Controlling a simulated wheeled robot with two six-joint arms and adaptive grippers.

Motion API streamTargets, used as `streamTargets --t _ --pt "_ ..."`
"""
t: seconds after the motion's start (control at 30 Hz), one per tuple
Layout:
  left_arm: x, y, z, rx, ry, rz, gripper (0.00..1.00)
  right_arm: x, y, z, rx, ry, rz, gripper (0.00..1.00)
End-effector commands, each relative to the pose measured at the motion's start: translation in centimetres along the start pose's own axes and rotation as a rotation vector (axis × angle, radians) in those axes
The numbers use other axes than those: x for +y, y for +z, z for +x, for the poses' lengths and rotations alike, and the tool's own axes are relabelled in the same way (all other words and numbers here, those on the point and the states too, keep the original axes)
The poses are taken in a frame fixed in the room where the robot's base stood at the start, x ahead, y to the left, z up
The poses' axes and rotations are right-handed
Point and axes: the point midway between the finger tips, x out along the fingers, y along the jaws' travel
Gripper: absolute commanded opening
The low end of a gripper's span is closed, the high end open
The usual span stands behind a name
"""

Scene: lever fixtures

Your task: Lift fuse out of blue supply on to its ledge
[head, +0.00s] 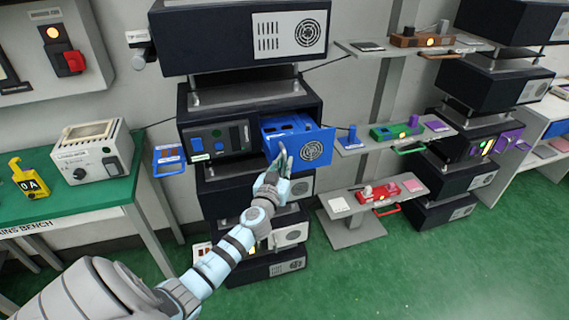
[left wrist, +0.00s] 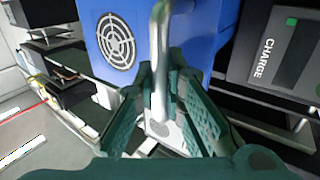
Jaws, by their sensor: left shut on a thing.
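The blue supply (head: 318,136) sticks out of the middle bay of the dark rack like an open drawer, with a round fan grille on its front and dark openings in its top. My left gripper (head: 281,160) is at the left part of its front. In the left wrist view, the left gripper (left wrist: 166,100) is shut on a metal bar handle (left wrist: 159,55) in front of the blue supply (left wrist: 140,75). I cannot make out a fuse inside the supply. A small blue upright piece (head: 352,134) stands on the left end of the middle ledge (head: 372,143). My right gripper is not in view.
A green unit (head: 397,131) lies on the middle ledge, a red unit (head: 380,192) on the lower ledge (head: 350,209). A brown unit (head: 418,41) is on the upper shelf. A green-topped bench (head: 100,191) with a beige meter (head: 92,152) stands at left. Floor at lower right is clear.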

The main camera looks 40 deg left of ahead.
Motion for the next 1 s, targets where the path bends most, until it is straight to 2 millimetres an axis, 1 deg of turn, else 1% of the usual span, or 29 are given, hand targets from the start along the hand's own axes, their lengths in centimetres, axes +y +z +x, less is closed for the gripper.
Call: streamTargets --t 0.1,0.2,0.47,0.5,0.57,0.6,0.63,0.9,1.0 --pt "1.1 0.2 -1.4 -0.002 0.003 -0.003 0.0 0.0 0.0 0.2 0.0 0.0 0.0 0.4" --pt "1.6 0.2 -2.4 -0.002 0.003 -0.002 0.0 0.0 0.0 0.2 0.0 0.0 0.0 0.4" --pt "1.8 0.3 -2.6 -0.005 0.003 -0.001 0.0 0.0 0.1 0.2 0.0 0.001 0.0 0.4" --pt "1.8 0.3 -2.6 -0.005 0.003 -0.002 0.14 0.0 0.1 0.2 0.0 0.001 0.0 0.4" --pt "1.8 0.3 -2.6 -0.005 0.002 -0.002 0.23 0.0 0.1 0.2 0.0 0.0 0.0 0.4" --pt "1.8 0.2 -2.6 -0.005 0.002 -0.002 0.29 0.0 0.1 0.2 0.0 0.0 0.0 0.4" --pt "1.7 0.2 -2.6 -0.004 0.002 -0.002 0.31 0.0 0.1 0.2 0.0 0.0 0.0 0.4" --pt "1.7 0.1 -2.6 -0.002 0.001 -0.001 0.31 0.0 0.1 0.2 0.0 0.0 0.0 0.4" --pt "1.7 0.2 -3.4 -0.003 0.002 0.0 0.31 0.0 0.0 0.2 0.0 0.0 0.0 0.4"
